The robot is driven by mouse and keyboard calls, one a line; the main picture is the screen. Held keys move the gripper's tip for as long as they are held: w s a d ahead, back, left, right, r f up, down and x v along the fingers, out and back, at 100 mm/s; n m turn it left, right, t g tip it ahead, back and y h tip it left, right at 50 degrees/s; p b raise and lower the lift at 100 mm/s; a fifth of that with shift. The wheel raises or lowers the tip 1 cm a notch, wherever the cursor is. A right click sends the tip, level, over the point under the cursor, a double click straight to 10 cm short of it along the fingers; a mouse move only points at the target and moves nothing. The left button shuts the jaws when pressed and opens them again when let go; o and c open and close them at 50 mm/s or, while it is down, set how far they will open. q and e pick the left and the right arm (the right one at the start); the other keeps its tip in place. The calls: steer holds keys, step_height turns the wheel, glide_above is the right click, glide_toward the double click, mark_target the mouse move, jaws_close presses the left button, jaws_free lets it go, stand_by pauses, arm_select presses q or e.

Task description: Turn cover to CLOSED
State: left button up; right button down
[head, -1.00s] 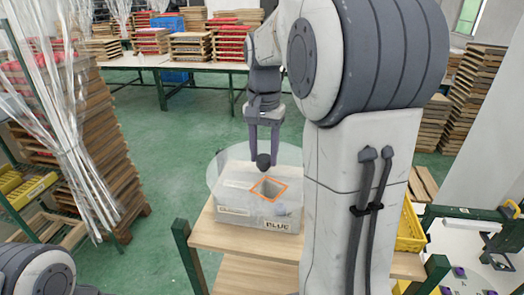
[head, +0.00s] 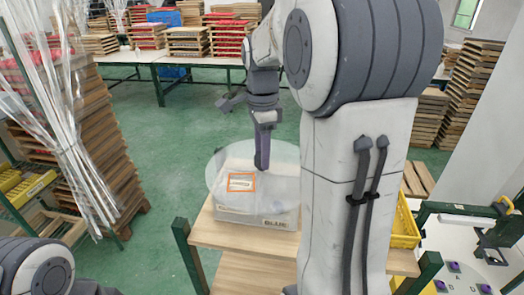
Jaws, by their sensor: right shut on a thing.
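The cover (head: 285,175) is a clear round disc lying on top of a pale box (head: 235,217) labelled BLUE. An orange square outline (head: 242,182) on the cover frames a small pale label at the left of the box top; its words are too small to read. My right gripper (head: 262,163) points down at the cover's middle and is shut on the dark knob, which its fingers mostly hide. My right arm hides the cover's right edge. My left gripper is out of view.
The box stands on a wooden table (head: 235,237) with dark green posts (head: 183,235). A yellow crate (head: 405,225) is at the right, behind my arm. Stacked wooden trays (head: 95,140) and hanging clear plastic stand at the left. Green floor lies open behind the table.

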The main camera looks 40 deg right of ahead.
steer(key=shift+m, duration=1.2)
steer(key=shift+c, duration=1.9)
jaws_free()
steer(key=shift+a, duration=0.1)
steer(key=shift+r, duration=0.1)
steer(key=shift+r, duration=0.35)
step_height(320, 180, up, 10)
steer(key=b, duration=0.1)
steer(key=shift+f, duration=0.2)
